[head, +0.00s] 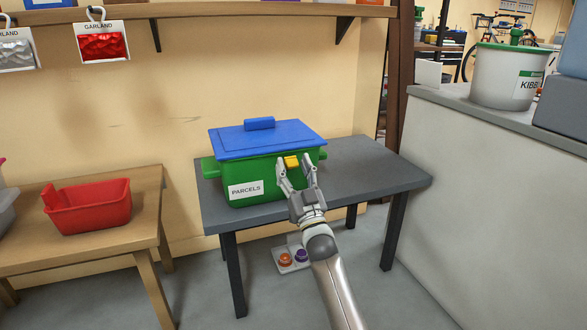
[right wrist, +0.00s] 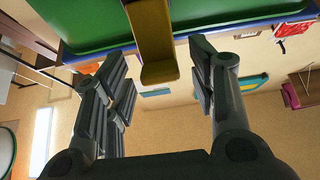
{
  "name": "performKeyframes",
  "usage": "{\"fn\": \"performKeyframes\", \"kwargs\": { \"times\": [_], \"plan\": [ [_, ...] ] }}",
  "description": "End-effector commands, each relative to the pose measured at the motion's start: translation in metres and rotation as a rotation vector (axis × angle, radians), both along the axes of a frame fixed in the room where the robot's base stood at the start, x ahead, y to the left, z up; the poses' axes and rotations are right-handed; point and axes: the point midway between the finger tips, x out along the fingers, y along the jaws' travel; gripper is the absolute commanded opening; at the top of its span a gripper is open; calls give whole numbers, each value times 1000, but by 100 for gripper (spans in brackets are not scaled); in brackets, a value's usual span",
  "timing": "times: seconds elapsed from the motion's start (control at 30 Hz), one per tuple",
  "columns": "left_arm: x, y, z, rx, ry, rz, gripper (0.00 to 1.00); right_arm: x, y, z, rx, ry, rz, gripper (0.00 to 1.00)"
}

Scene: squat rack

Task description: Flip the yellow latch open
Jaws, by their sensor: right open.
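A green box (head: 246,172) with a blue lid (head: 265,138) and a "PARCELS" label stands on a dark grey table. The yellow latch (head: 292,162) is on the front of the box near its right end. My right gripper (head: 297,164) is open in front of the box, with its fingertips at the latch. In the right wrist view the yellow latch (right wrist: 155,50) reaches down between the two spread fingers (right wrist: 160,70), with gaps on both sides. I cannot tell whether the fingers touch it. The left gripper is not seen.
The grey table (head: 380,172) has bare top to the right of the box. A wooden table with a red bin (head: 90,207) is at left. A grey counter (head: 480,115) with a white bucket (head: 507,78) is at right. A wooden shelf (head: 220,12) runs above.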

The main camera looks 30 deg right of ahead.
Motion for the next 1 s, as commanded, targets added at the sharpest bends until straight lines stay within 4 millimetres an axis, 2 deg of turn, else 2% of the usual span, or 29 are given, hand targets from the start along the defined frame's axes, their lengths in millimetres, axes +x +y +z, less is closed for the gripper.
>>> {"fn": "performKeyframes", "kwargs": {
  "times": [0.17, 0.4, 0.6, 0.8, 1.0],
  "plan": [
    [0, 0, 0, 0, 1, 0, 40, -18, 4, -13, -1, 2, 0, 52],
    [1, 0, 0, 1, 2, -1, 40, -57, 14, -40, 1, 4, 0, 52],
    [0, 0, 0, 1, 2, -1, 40, -84, 20, -57, 2, 3, 1, 52],
    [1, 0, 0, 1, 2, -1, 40, -95, 23, -64, 1, 1, 1, 52],
    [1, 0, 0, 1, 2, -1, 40, -96, 23, -64, 1, 0, 0, 52]
  ]
}}
